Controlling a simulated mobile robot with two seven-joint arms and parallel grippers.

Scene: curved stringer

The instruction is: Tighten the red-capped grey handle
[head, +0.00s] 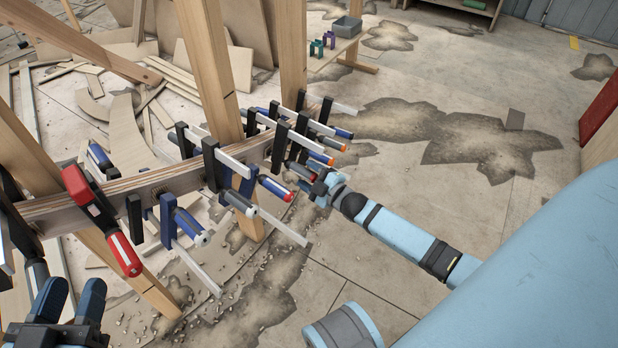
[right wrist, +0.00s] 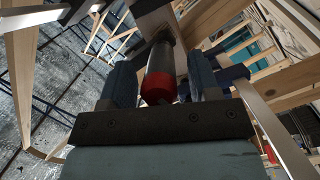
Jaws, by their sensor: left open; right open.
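The red-capped grey handle (right wrist: 160,62) is between the two fingers of my right gripper (right wrist: 163,85) in the right wrist view. Its red cap (right wrist: 157,88) faces the palm, and slim gaps seem to show beside the handle. In the head view my right gripper (head: 322,184) is at the right end of the clamp row, around the handle (head: 302,170), which is partly hidden. My right gripper is open. My left gripper (head: 68,298) is open and empty at the lower left, below the large red clamp (head: 100,215).
Several bar clamps with blue handles (head: 188,225) line the curved wooden stringer (head: 160,182). Orange-capped handles (head: 322,157) sit just above my right gripper. Wooden posts (head: 210,70) stand behind. Steel bars (head: 285,226) stick out towards me. The floor at right is open.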

